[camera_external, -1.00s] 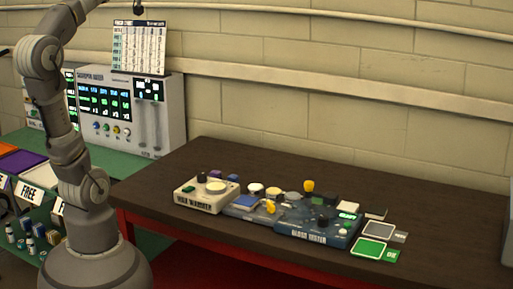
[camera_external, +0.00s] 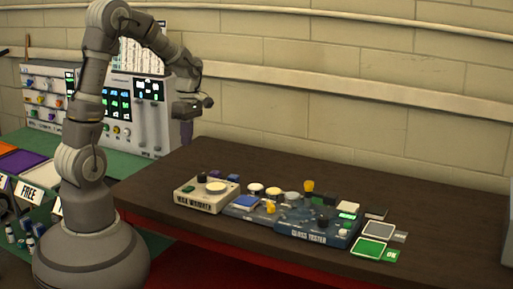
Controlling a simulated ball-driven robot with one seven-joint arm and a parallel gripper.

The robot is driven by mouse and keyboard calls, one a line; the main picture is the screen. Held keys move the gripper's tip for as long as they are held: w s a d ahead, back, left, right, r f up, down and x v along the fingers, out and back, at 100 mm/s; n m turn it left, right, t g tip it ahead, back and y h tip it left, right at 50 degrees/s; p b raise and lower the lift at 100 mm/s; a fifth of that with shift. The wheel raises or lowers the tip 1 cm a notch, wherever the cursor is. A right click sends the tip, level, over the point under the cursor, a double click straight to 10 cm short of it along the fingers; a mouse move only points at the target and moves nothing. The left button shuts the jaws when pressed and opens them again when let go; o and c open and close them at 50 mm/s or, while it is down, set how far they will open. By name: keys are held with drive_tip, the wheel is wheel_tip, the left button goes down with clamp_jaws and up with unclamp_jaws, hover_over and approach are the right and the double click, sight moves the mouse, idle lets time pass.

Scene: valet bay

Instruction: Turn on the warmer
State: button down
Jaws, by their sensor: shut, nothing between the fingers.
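The wax warmer (camera_external: 207,197) is a low cream box with its name on the front, at the left end of the devices on the dark table. It has a black knob (camera_external: 202,178) at its back, a pale round plate (camera_external: 216,187) on top and a small dark green part (camera_external: 188,189) at its front left. Whether it is on cannot be told. My gripper (camera_external: 186,140) is shut and empty. It points down above the table's back left corner, above and behind the warmer, touching nothing.
A blue gloss tester (camera_external: 318,238) stands right of the warmer, with pads, jars and yellow-topped items between. Green and grey cards (camera_external: 370,250) lie at the right. A panelled machine (camera_external: 150,120) stands behind my arm. The table's front left (camera_external: 150,195) is bare.

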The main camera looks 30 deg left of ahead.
sight(185, 189)
drive_tip(key=shift+f, duration=0.1)
drive_tip(key=f+b, duration=0.1)
drive_tip(key=f, duration=0.3)
drive_tip(key=s+f+b, duration=0.1)
drive_tip(key=f+b, duration=0.1)
drive_tip(key=f, duration=0.2)
drive_tip(key=f+b, duration=0.2)
drive_tip(key=f, duration=0.3)
drive_tip(key=shift+s+f, duration=0.1)
drive_tip(key=shift+s, duration=0.25)
drive_tip(key=shift+f, duration=0.35)
drive_tip(key=shift+s, duration=0.1)
drive_tip(key=shift+f, duration=0.15)
drive_tip(key=shift+w+r, duration=0.2)
drive_tip(key=shift+w, duration=0.55)
